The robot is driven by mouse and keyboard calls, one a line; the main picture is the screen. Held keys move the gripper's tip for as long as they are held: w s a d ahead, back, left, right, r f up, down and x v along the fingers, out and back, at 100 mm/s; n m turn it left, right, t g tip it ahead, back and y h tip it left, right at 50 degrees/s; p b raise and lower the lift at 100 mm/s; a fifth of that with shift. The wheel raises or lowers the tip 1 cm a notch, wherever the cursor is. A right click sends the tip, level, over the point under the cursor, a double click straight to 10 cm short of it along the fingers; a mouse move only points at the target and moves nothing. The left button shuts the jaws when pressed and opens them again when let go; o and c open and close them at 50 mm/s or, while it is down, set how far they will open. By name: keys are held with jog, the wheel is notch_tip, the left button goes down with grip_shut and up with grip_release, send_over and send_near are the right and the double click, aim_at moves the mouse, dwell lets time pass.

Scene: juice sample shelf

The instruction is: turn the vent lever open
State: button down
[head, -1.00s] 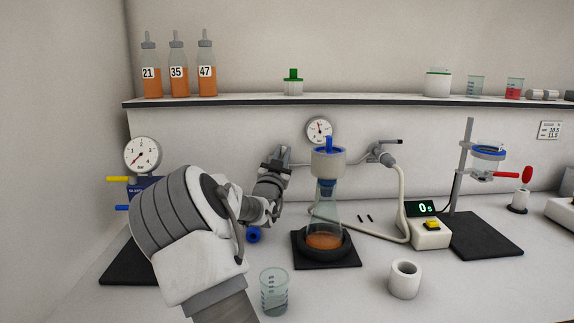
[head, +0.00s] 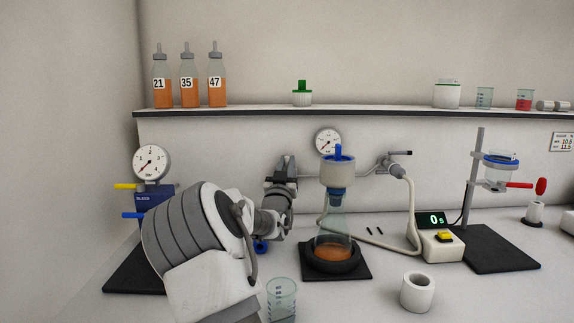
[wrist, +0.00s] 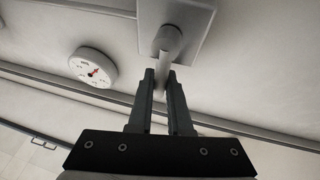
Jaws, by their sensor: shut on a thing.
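My gripper (head: 286,166) is at the back wall, left of the small round wall gauge (head: 328,141). In the wrist view its two fingers (wrist: 161,78) are closed around the end of a light grey rod-like lever (wrist: 166,42), which I take for the vent lever. The lever comes out from a pale grey block (wrist: 190,14) on the wall. In the head view my gripper hides the lever, and I cannot tell how far it is turned.
A flask with a funnel (head: 337,172) stands on a black mat right of my gripper. A beaker (head: 281,298) and a white ring (head: 417,292) stand in front. A shelf (head: 400,111) with bottles runs above. A larger gauge (head: 151,162) stands left.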

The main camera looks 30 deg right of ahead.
jog(key=c, duration=0.8)
grip_release()
jog(key=shift+c, duration=0.2)
jog(key=shift+a, duration=0.1)
jog(key=v, duration=0.7)
jog(key=shift+s+p, duration=0.2)
jog(key=shift+p, duration=0.25)
jog(key=shift+a, duration=0.1)
